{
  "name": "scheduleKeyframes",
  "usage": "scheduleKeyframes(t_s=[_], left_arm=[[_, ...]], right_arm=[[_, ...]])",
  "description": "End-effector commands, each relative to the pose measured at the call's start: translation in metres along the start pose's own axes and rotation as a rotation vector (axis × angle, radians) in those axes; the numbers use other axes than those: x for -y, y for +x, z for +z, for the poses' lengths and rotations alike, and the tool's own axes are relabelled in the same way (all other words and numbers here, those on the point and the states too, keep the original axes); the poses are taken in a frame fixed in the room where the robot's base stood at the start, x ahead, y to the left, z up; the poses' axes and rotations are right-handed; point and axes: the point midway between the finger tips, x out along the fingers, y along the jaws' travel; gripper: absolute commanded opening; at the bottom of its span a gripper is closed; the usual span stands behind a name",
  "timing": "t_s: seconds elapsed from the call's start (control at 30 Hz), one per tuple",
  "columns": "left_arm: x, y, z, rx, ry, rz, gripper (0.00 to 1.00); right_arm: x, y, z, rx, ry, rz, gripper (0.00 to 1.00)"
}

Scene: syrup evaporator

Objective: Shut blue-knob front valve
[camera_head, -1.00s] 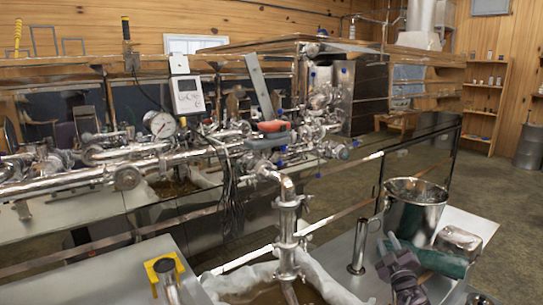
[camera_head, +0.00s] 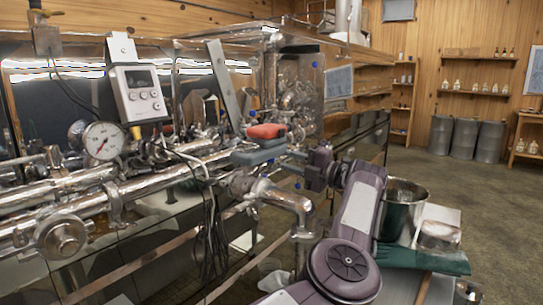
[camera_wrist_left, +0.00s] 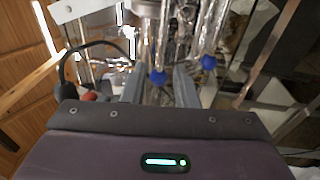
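In the left wrist view, a small blue knob (camera_wrist_left: 157,77) on shiny metal pipework lies between the two grey fingers of my left gripper (camera_wrist_left: 160,70). The fingers stand apart on either side of it; I cannot tell whether they touch it. A second blue knob (camera_wrist_left: 208,61) is to the right, outside the fingers. In the head view, my left gripper (camera_head: 291,158) points left at the pipework, and the knob at its fingertips is hard to make out. My right gripper is not in view.
A pressure gauge (camera_head: 103,141), a white meter (camera_head: 138,93) and a bent pipe (camera_head: 285,198) are close by.

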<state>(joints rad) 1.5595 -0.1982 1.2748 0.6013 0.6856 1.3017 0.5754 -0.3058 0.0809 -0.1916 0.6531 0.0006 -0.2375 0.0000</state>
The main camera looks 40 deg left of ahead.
Motion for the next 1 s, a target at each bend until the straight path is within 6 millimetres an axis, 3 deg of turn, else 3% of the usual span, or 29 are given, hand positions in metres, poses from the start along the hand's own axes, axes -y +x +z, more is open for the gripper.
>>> scheduleKeyframes(t_s=[0.1, 0.3, 0.63, 0.83, 1.0], left_arm=[[-0.002, 0.022, -0.001, -0.003, 0.001, 0.002, 0.26], [-0.001, 0.044, 0.000, -0.001, 0.001, 0.001, 0.26], [0.000, 0.048, 0.000, 0.000, 0.001, 0.001, 0.26], [0.000, 0.048, 0.000, 0.000, 0.000, 0.001, 0.02], [0.000, 0.048, 0.000, 0.000, 0.001, 0.001, 0.00]], right_arm=[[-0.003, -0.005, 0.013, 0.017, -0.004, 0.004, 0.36], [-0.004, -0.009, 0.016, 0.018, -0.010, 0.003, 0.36], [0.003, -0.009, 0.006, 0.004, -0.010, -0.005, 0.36], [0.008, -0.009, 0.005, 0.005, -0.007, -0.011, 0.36], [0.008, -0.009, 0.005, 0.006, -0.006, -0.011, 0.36]])
